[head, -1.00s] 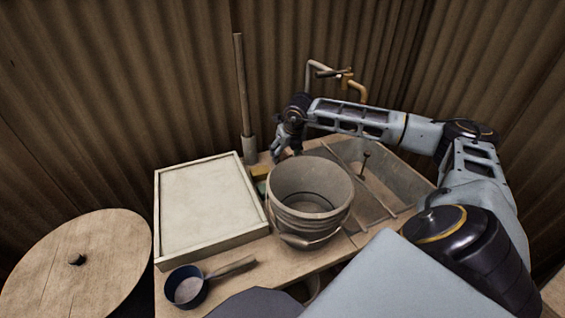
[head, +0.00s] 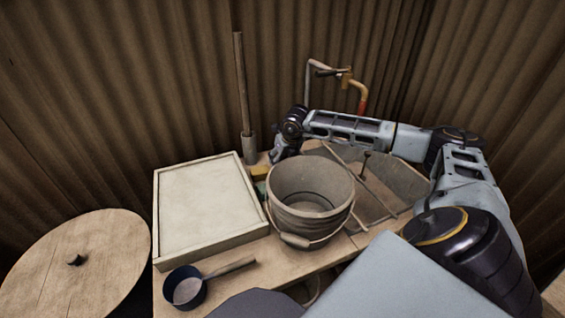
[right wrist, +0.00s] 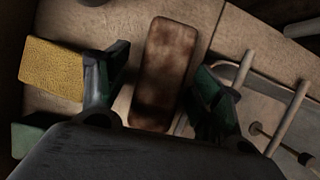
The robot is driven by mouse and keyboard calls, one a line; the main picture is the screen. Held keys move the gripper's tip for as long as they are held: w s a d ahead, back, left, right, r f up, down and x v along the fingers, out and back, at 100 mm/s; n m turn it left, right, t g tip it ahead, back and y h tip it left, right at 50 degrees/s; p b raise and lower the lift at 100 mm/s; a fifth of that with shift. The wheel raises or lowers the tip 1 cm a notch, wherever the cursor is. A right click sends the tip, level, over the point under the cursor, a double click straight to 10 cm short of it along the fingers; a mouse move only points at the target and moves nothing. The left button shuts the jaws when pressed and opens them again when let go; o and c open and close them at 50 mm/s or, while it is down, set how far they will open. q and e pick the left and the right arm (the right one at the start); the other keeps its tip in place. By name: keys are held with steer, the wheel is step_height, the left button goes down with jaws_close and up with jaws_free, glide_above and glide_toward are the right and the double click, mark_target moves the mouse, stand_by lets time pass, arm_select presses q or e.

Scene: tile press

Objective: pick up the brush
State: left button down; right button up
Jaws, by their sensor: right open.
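The brush shows in the right wrist view as a brown, worn oblong block (right wrist: 166,72) lying on the wooden top. My right gripper (right wrist: 163,88) is open above it, with one finger on each side of the block. I see no clear grip on it. In the head view my right gripper (head: 281,153) is behind the bucket, over the back of the bench, and the brush is hidden there. My left gripper is not in view.
A grey bucket (head: 311,188) stands just in front of my right gripper. A yellow sponge (right wrist: 52,68) lies left of the brush. A framed tray (head: 205,205), a dipper (head: 186,290) and a sink (head: 395,185) are nearby.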

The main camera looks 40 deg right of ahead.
stand_by(0.3)
steer(key=shift+f, duration=0.1)
stand_by(0.5)
steer(key=shift+f+b, duration=0.1)
steer(key=shift+b, duration=0.2)
steer(key=c, duration=1.1)
steer(key=shift+c, duration=0.3)
